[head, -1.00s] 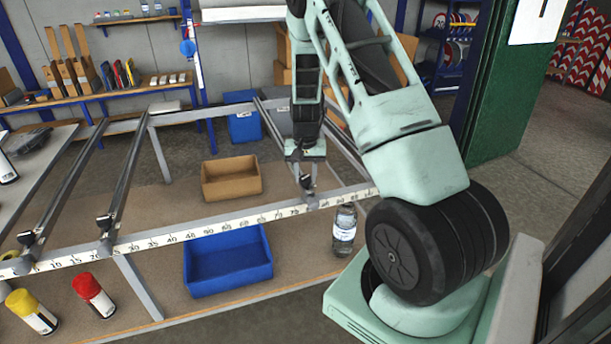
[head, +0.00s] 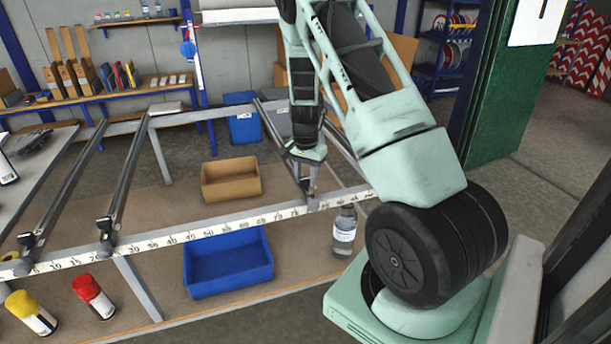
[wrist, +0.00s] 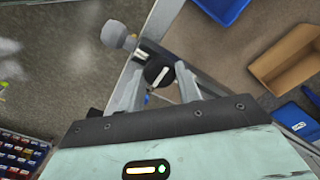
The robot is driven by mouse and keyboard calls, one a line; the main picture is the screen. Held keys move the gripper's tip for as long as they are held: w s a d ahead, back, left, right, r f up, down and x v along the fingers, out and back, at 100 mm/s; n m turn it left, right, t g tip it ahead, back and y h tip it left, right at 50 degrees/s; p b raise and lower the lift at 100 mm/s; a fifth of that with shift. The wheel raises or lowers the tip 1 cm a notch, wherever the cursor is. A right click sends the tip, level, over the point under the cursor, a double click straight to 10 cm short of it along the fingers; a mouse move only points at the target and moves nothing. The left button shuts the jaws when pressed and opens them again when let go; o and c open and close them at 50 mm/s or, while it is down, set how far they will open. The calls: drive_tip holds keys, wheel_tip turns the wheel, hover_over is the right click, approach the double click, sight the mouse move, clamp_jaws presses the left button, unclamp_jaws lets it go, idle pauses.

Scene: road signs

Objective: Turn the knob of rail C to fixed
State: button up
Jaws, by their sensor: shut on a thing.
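My gripper (head: 307,178) is at the near end of the rightmost rail (head: 340,142) of the frame, just above the white scale bar. In the wrist view my gripper (wrist: 161,72) has its two fingers on either side of a round black knob (wrist: 157,75) with a white pointer line, and is shut on it. The knob's markings are too small to read, so I cannot tell its setting. No rail letter is legible. Two other rails, the middle rail (head: 130,172) and the left rail (head: 66,185), have similar dark clamps at their near ends.
A clear bottle (head: 344,232) stands just right of the gripper below the scale bar (head: 232,222). A blue bin (head: 228,264) and a cardboard bin (head: 231,180) sit on the lower shelf.

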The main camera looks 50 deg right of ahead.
sight(305, 178)
drive_tip(key=o, duration=1)
drive_tip(key=shift+r, duration=0.1)
wheel_tip(305, 178, up, 17)
drive_tip(key=b, duration=0.3)
drive_tip(key=shift+r, duration=0.15)
